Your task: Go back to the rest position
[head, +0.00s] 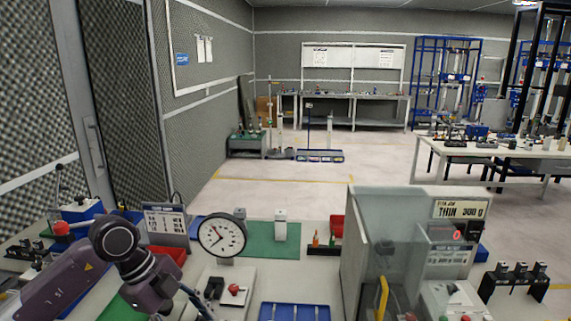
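My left arm (150,284) comes in from the lower left over the bench, bent at a dark round joint. A slim dark part beside it at the bottom edge may belong to my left gripper; its fingertips are not clearly visible, so I cannot tell whether it is open or shut. I see nothing held. My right arm and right gripper are not in view.
Close ahead, the workbench carries a dial gauge (222,235), a green mat (262,240), a blue tray (294,311), a red bin (167,257) and a clear-walled machine (400,245). Beyond is open floor (290,188). A white table (480,152) stands at right.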

